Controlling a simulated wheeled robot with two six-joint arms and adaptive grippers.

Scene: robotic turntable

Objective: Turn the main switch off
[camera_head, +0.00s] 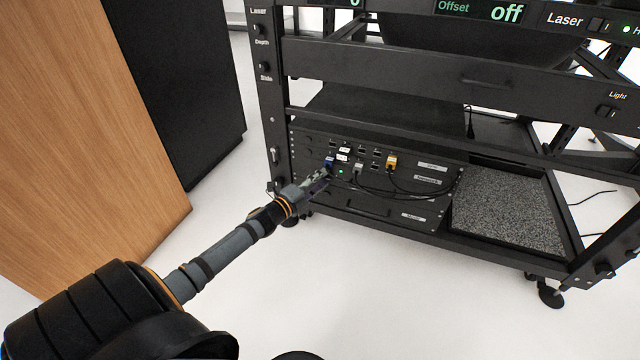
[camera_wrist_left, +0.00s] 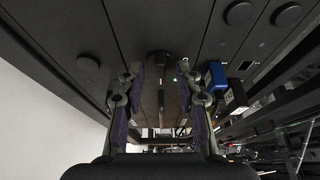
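My left gripper (camera_head: 318,184) reaches the lower front panel (camera_head: 420,212) of the black rack, beside a small green light (camera_head: 340,171). In the left wrist view my left gripper (camera_wrist_left: 163,95) is open, with one finger on each side of a dark gap. A dark rounded part (camera_wrist_left: 158,61) shows between and beyond the fingers, with the green light (camera_wrist_left: 175,79) just to its right. I cannot tell for sure whether this part is the main switch, or whether the fingers touch it. No readable label marks the main switch. My right gripper is not in view.
A blue plug (camera_head: 329,162), a yellow plug (camera_head: 391,160) and black cables sit close right of the gripper. The rack's left post (camera_head: 272,110) stands nearby. A wooden cabinet (camera_head: 90,130) is at left. The white floor (camera_head: 350,300) in front is clear.

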